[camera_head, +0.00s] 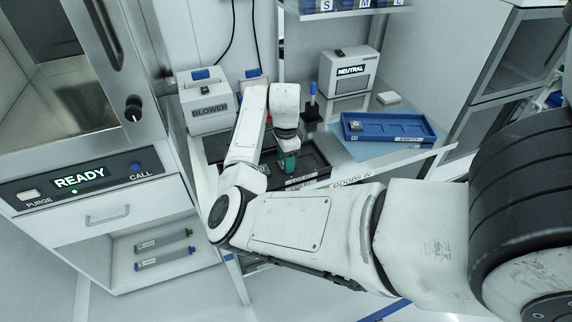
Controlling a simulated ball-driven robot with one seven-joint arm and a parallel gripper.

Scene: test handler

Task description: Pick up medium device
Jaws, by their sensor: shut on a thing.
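My gripper (289,162) points down over the black tray (318,175) on the bench, in the middle of the view. It is shut on a device low in this tray. The fingers and the arm hide most of that device, so its size and outline cannot be read, and I cannot tell whether it still touches the tray floor. Teal-green shows at the fingertips. Another small grey device (355,126) lies at the left end of the blue tray (418,141), which is labelled EMPTY.
A BLOWER box (208,112) stands behind the black tray at left. A box reading NEUTRAL (349,75) and a blue-topped upright tool (312,98) stand at the back. A shelf marked S, M, L (345,10) is above. The READY panel (80,180) is at left.

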